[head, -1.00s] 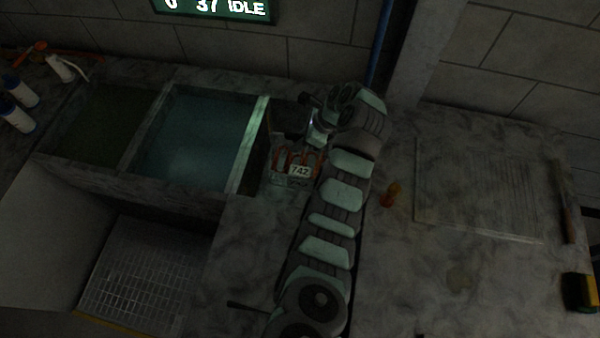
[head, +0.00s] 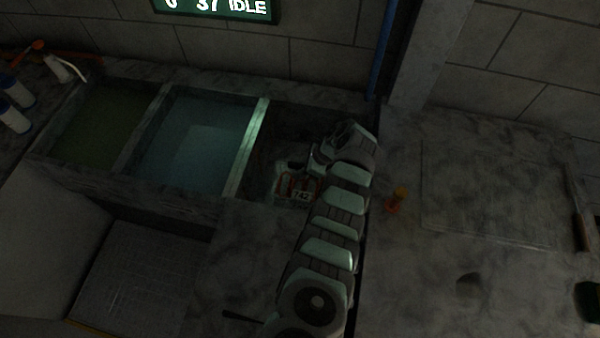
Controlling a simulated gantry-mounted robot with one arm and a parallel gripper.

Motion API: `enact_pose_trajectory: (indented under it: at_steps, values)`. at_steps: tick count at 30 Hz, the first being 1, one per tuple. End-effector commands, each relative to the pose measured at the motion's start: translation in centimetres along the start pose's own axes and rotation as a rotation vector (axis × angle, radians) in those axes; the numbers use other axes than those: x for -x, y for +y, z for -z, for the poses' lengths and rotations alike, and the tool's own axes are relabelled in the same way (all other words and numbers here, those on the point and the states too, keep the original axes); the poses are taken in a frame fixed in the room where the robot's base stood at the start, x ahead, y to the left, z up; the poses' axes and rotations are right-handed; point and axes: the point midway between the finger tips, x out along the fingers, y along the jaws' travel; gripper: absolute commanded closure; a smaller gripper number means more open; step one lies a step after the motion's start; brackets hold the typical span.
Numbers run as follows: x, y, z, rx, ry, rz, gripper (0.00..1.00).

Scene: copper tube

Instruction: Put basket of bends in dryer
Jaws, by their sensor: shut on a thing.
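The basket of bends (head: 284,191) is a small wire basket with orange-copper bends in it and a white tag reading 742. It sits low inside or just above the dark compartment (head: 270,150) to the right of the liquid-filled basins. My gripper (head: 300,168) is shut at the top of the basket, beside the tag. The arm partly hides the basket's right side and the compartment. I cannot tell whether the basket touches the compartment floor.
White bottles (head: 14,116) stand far left. A small orange object (head: 397,199) is on the right counter.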

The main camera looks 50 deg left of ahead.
Motion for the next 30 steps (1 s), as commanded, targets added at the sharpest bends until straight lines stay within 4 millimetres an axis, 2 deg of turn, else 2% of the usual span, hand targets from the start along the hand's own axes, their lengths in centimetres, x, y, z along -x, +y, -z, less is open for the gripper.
enact_pose_trajectory:
  at_steps: [12, 13, 20, 30]
  values:
    - [-0.65, 0.04, 0.26, 0.0, -0.003, -0.002, 1.0]
    - [-0.69, 0.08, 0.32, 0.0, -0.002, -0.003, 0.82]
    - [-0.69, 0.09, 0.32, 0.0, -0.001, -0.003, 0.63]
    - [-0.49, 0.07, 0.21, 0.0, -0.001, -0.001, 0.62]
